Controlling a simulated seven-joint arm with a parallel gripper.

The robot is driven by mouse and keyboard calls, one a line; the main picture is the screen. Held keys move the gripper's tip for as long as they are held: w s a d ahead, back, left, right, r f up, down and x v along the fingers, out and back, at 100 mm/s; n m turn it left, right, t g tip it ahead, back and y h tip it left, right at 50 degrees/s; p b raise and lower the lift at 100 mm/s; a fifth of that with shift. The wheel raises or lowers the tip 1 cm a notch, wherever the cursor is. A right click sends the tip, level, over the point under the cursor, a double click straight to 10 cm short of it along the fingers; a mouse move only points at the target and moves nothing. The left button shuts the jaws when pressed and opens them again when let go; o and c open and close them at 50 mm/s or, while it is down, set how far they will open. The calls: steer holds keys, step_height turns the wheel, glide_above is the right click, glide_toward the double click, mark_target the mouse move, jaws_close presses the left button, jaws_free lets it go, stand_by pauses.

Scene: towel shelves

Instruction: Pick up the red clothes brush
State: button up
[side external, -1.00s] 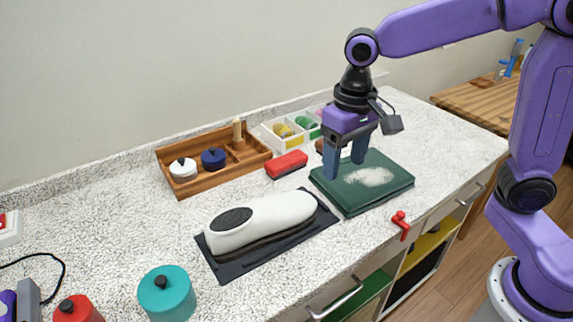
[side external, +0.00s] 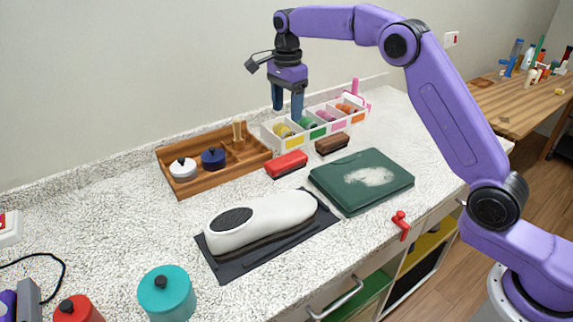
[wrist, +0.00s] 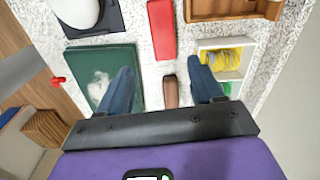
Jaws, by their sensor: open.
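The red clothes brush (side external: 286,164) lies flat on the speckled counter, between the wooden tray and the white shoe-shaped form. In the wrist view the red brush (wrist: 162,30) lies beyond the fingertips, near the top middle.
The wooden tray (side external: 176,162) holds white and blue lidded pots. The white box (side external: 335,127) holds coloured rolls. A green board (side external: 345,197) with white powder and a white form (side external: 262,220) on a dark mat lie in front. A teal pot (side external: 167,292) stands front left.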

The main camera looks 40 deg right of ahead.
mark_target(287, 158)
steer(key=shift+m, duration=0.3)
steer(key=f, duration=1.7)
steer(key=shift+w+d+f, duration=0.15)
steer(key=shift+w+f, duration=0.1)
steer(key=shift+f, duration=0.05)
steer(key=c, duration=0.8)
